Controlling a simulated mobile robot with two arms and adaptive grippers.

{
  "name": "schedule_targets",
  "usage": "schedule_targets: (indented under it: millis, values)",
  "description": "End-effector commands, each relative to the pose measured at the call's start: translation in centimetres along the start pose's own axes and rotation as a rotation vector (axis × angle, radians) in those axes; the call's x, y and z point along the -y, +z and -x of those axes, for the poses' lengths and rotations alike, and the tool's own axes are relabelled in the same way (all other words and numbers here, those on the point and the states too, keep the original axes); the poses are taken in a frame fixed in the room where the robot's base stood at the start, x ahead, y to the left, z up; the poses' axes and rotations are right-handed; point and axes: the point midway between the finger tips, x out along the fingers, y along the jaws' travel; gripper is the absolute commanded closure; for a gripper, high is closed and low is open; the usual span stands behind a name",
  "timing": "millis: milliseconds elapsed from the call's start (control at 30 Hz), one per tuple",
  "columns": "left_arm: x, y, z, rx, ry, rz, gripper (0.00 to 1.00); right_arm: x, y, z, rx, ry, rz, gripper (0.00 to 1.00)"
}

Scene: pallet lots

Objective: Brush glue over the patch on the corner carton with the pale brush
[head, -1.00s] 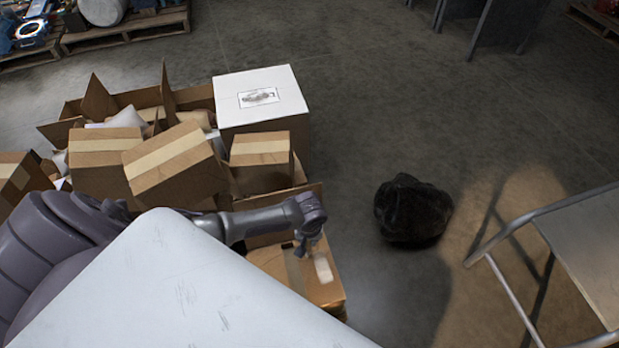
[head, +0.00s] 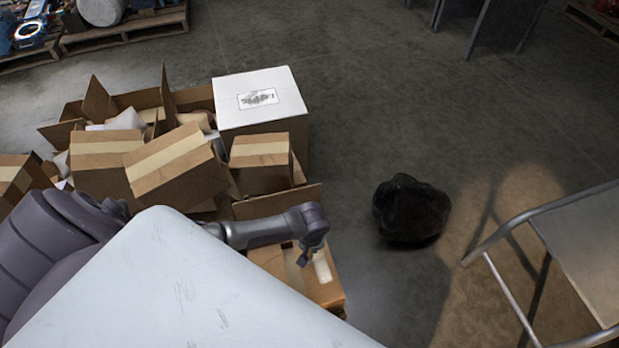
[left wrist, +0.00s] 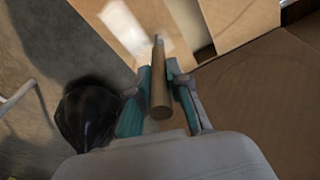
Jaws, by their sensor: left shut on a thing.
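The corner carton (head: 300,278) is a brown box at the front right of the pile, with a pale patch (head: 322,268) near its right edge. My left gripper (head: 306,257) is low over the carton, just left of the patch. In the left wrist view my left gripper (left wrist: 158,75) is shut on the pale brush (left wrist: 160,98), whose round wooden handle lies between the teal fingers. The brush's far end points towards the carton top, and the whitish patch (left wrist: 121,25) shows beyond it. I cannot tell whether the bristles touch. My right gripper is not in view.
Several brown cartons (head: 175,162) and a white-topped box (head: 262,97) stand behind. A black bag-like lump (head: 411,208) lies on the floor to the right. A metal-framed cart (head: 580,240) stands at far right. The floor between is clear.

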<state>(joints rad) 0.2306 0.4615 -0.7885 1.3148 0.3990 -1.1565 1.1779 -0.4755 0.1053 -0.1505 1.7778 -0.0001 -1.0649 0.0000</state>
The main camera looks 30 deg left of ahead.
Motion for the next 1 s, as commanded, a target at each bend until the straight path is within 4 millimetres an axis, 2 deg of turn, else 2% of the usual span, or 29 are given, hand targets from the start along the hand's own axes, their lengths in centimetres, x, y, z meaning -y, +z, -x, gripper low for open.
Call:
schedule_targets:
  millis: [433,800,1000]
  values:
    - [0.1,0.1,-0.1,0.002,-0.002,0.000,1.00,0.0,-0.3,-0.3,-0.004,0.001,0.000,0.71]
    - [0.7,-1.9,-0.2,0.000,-0.003,0.001,1.00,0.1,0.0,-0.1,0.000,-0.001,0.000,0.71]
    - [0.8,-2.2,-0.2,0.001,-0.002,0.000,1.00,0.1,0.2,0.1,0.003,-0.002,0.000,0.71]
